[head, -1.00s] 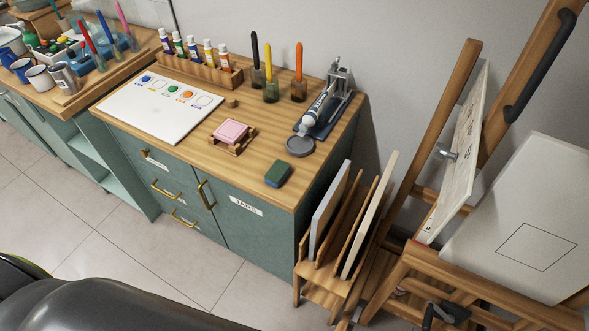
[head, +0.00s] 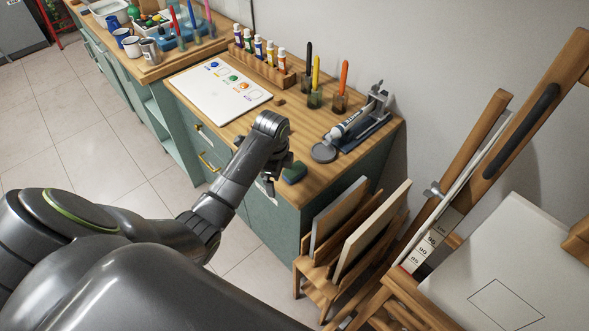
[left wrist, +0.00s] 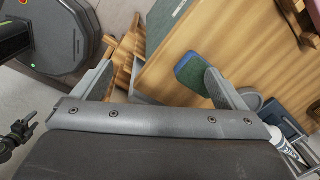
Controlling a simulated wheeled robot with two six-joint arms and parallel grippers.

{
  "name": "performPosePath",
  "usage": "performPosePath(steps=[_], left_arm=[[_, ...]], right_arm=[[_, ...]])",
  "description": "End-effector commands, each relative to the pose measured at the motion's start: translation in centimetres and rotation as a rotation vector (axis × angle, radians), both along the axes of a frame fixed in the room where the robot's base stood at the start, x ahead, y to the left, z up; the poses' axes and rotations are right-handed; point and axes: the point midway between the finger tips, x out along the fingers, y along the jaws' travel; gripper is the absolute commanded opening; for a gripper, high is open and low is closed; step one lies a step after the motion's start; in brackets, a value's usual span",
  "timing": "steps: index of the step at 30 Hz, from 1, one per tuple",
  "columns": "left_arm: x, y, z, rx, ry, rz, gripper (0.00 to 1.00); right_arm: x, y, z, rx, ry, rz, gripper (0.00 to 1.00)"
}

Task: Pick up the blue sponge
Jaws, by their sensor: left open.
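The blue sponge (head: 294,173), with a green layer, lies near the front right corner of the wooden cabinet top (head: 335,174). My left gripper (head: 271,184) is just left of it in the head view, over the cabinet's front edge; its fingers are small and partly hidden there. In the left wrist view the gripper (left wrist: 158,70) is open, with nothing between its fingers. The sponge (left wrist: 189,72) shows beyond the fingers, nearer the right finger, which overlaps part of it. I cannot tell whether they touch.
A grey round lid (head: 323,152) and a paint tube (head: 350,122) in a metal stand lie behind the sponge. A rack with boards (head: 362,232) stands right of the cabinet, before an easel (head: 478,140). A white palette sheet (head: 217,90) lies further left.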

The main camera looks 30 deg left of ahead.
Motion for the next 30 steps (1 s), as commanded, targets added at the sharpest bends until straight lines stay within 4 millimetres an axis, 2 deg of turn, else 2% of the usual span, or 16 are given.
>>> performPosePath(steps=[1,6,9,12,17,30], left_arm=[[1.7,-0.1,2.1,0.004,0.004,-0.075,0.94],[5.6,-0.4,8.1,0.006,0.045,-0.342,0.94],[6.9,-0.6,10.7,0.003,0.063,-0.457,0.94],[7.6,-0.7,12.2,-0.001,0.073,-0.526,0.94],[7.8,-0.7,12.3,-0.003,0.081,-0.56,0.94],[7.8,-0.8,7.3,-0.003,0.079,-0.557,0.94]], right_arm=[[0.0,-0.2,0.2,-0.003,0.0,0.001,0.61],[0.0,-0.9,0.6,-0.011,0.001,0.004,0.61],[0.0,-1.1,0.8,-0.014,0.001,0.005,0.61],[0.0,-1.1,0.8,-0.014,0.0,0.005,0.61],[0.0,-1.1,0.2,-0.014,0.0,0.005,0.61],[0.2,-1.0,-4.6,-0.013,-0.001,0.005,0.61]])
